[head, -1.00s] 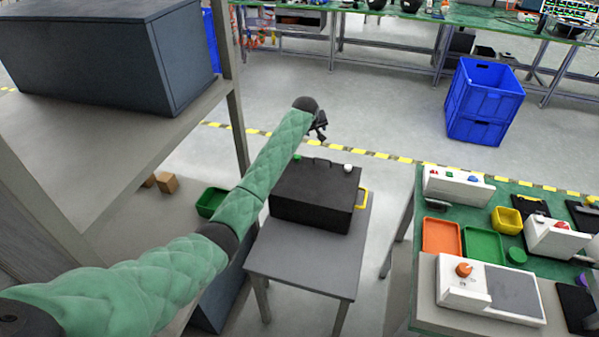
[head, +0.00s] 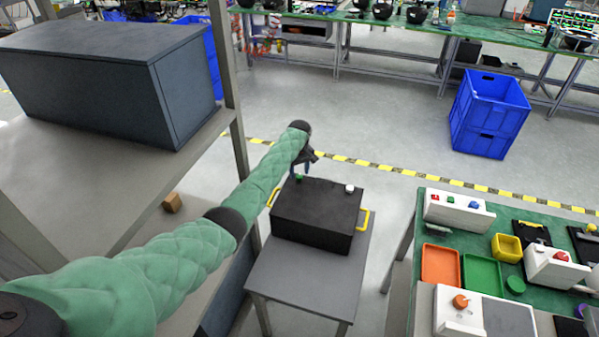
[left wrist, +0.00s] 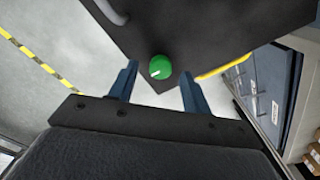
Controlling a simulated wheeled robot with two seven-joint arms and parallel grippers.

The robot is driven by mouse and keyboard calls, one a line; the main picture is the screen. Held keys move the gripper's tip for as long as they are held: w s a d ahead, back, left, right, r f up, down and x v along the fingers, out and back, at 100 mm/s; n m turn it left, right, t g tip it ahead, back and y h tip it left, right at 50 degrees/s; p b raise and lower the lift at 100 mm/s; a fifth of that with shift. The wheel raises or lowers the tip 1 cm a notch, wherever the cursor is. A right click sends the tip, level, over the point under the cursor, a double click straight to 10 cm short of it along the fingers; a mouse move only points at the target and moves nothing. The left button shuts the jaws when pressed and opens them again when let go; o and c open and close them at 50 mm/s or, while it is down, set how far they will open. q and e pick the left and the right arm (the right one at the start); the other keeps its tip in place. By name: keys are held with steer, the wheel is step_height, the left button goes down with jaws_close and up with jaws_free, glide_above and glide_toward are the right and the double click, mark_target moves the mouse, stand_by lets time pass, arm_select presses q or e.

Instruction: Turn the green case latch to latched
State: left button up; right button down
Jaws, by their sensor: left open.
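The green latch (left wrist: 160,67) is a round knob with a white mark on the dark case, and it shows large in the left wrist view. In the head view the green latch (head: 299,177) is a small spot at the case's far left corner. The black case (head: 318,205) sits shut on a small grey table, with yellow handles at its sides. My left gripper (left wrist: 158,84) is open, its two blue fingers on either side of the knob's line and apart from it. In the head view my left gripper (head: 306,168) is just above and beside the latch. My right gripper is not seen.
A white knob (head: 349,188) is on the case's far right corner. The grey table (head: 300,276) has a bare front part. A green-topped bench (head: 437,212) with trays and devices stands at right. A shelf post (head: 232,110) and a dark box (head: 110,75) are at left.

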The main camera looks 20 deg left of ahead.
arm_select(q)
steer(key=shift+f, duration=0.8)
steer(key=shift+c, duration=0.4)
steer(key=c, duration=0.9)
